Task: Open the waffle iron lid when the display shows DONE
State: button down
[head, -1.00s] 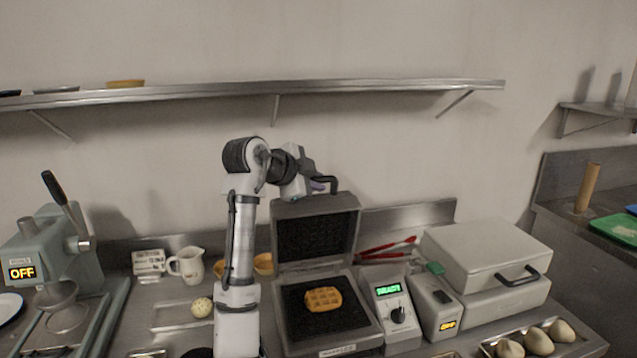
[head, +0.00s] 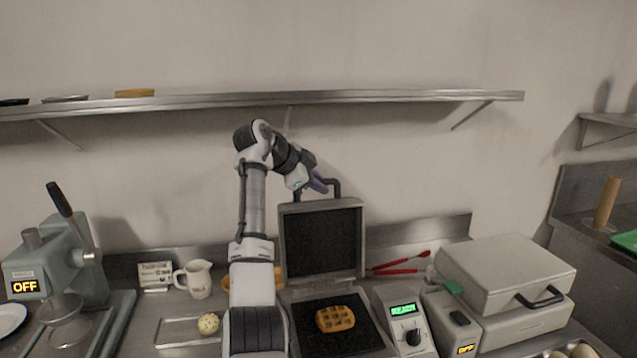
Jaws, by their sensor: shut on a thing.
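The waffle iron lid (head: 322,243) stands open and about upright in the middle of the head view. A browned waffle (head: 335,318) lies on the dark lower plate (head: 362,338). My gripper (head: 321,186) is at the top of the lid, shut on the dark lid handle (head: 336,187); its fingertips are partly hidden. The display (head: 403,309) to the right of the iron is lit green and seems to read READY; the small text is hard to make out. A dark knob sits below it.
Red tongs (head: 400,266) lie behind the display. A second, closed iron (head: 508,272) with an OFF display stands at the right. A white jug (head: 196,279) and a press (head: 62,255) showing OFF stand at the left. A metal shelf (head: 390,97) runs along the wall above my arm.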

jog(key=shift+w+f, duration=0.1)
jog(key=shift+f, duration=0.05)
dwell(0.3)
jog(key=c, duration=1.4)
grip_release()
jog(key=shift+o, duration=0.2)
jog(key=b+v, duration=0.3)
jog(key=v, duration=1.1)
jog(key=shift+w, duration=0.1)
